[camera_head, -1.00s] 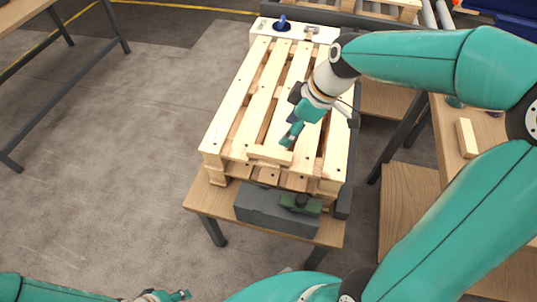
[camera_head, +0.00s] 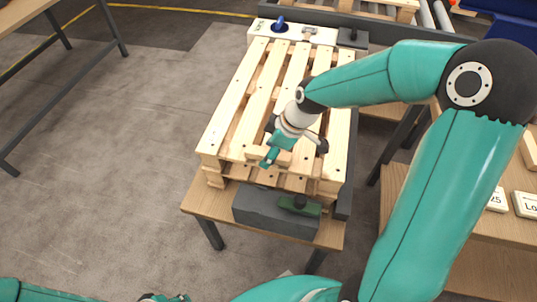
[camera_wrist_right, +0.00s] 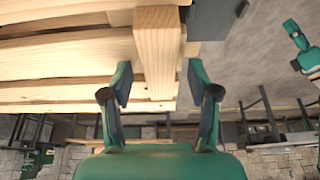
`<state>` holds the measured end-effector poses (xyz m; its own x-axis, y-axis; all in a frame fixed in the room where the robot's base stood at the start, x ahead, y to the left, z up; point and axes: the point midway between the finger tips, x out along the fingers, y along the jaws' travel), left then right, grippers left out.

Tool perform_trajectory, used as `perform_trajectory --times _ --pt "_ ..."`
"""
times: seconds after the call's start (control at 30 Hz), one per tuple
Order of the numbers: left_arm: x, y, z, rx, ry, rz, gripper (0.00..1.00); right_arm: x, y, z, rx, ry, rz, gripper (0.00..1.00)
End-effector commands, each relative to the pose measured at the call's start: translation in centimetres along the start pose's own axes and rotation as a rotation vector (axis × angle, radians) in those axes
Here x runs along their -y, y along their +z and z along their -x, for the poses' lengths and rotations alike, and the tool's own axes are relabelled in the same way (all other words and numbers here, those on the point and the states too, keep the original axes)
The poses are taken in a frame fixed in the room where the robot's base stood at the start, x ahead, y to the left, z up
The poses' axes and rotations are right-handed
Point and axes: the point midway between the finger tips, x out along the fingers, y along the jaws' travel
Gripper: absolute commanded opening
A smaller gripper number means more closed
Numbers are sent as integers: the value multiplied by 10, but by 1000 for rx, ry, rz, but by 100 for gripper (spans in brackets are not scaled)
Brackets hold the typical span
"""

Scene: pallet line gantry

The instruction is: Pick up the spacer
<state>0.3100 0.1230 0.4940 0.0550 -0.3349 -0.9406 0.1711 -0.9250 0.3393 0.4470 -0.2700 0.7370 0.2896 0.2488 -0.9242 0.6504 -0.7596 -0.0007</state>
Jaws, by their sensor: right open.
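The spacer, a pale wooden block (camera_wrist_right: 158,50), lies on the slatted wooden pallet (camera_head: 240,110) near its front edge. In the head view it (camera_head: 283,158) is partly hidden behind my right gripper (camera_head: 267,160). In the right wrist view my right gripper (camera_wrist_right: 160,95) is open, with one finger on each side of the block and a visible gap at both sides. My left gripper (camera_head: 166,298) shows only partly at the bottom edge of the head view, away from the pallet; its jaws are unclear.
The pallet stands on a wooden table with a dark grey block and green fixture (camera_head: 300,205) at its front. A white panel with a blue knob (camera_head: 278,22) is at the back. A side table at right holds label plates (camera_head: 526,204) and another wooden block (camera_head: 530,148).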

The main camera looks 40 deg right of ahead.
Motion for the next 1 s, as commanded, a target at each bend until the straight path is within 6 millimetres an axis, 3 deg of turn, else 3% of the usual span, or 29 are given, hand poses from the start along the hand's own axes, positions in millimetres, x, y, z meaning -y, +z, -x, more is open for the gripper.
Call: perform_trajectory --times 0.13,0.4,0.5,0.8,1.0 --pt "0 0 0 0 0 0 40 0 0 0 0 0 0 57" --pt "0 0 0 0 0 0 40 0 0 1 0 1 0 12" --pt "0 0 0 0 0 0 40 0 0 1 -1 1 0 0" --pt "0 0 1 0 0 0 40 0 -1 3 -1 2 0 0" --pt "-1 0 4 0 0 0 40 -1 -7 17 -3 4 0 0"
